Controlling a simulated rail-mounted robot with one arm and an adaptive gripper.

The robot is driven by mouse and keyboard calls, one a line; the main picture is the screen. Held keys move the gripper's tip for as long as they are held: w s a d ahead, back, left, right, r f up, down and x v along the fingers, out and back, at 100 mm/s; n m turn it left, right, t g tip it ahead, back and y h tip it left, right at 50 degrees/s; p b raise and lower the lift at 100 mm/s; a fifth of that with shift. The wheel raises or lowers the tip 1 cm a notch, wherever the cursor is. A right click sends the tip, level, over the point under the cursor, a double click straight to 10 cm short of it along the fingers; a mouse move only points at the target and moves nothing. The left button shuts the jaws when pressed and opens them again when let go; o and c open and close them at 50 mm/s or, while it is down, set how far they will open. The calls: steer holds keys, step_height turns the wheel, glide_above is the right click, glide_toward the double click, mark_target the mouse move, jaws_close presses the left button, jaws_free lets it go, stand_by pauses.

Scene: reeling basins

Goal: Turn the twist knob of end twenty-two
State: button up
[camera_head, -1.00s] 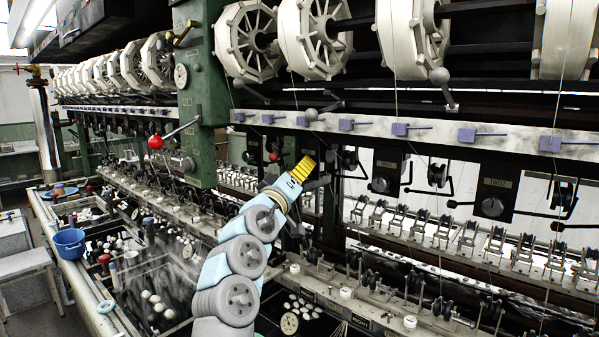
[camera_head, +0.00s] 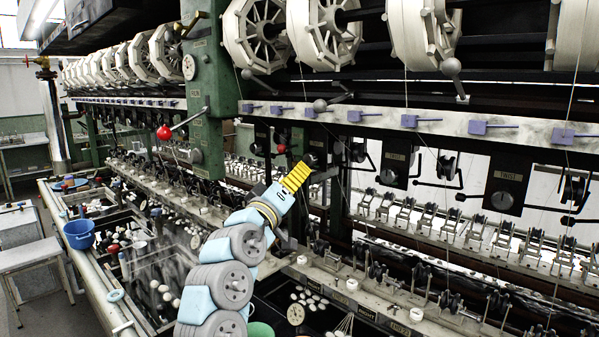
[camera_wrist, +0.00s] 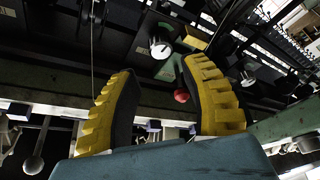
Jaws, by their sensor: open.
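My gripper (camera_head: 308,166) has yellow ribbed fingers. It is raised in front of the machine's row of dark twist plates. In the wrist view my gripper (camera_wrist: 158,72) is open and empty, its two fingers well apart. A silver round knob (camera_wrist: 160,47) shows beyond the gap between the fingertips, apart from them. Another silver knob (camera_wrist: 248,78) lies to the right, outside the right finger. In the head view, twist knobs (camera_head: 388,177) and (camera_head: 502,201) sit on dark plates to the right of my gripper. End numbers are not legible, so I cannot tell which is twenty-two.
A red ball-ended lever (camera_head: 164,132) stands out left of my gripper. Grey ball-ended levers (camera_head: 320,105) and blue tabs (camera_head: 364,116) line the pale rail above. Rows of small metal guides (camera_head: 428,216) and basins lie below. A blue bucket (camera_head: 78,234) stands at left.

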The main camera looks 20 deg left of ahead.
steer(key=shift+v, duration=2.45)
steer(key=o, duration=0.3)
steer(key=m+g+h+p, duration=0.4)
steer(key=h+p, duration=0.1)
steer(key=p, duration=1.9)
glide_toward(308, 160)
steer(key=p+x, duration=0.2)
steer(key=x, duration=0.7)
steer(key=shift+w, duration=0.15)
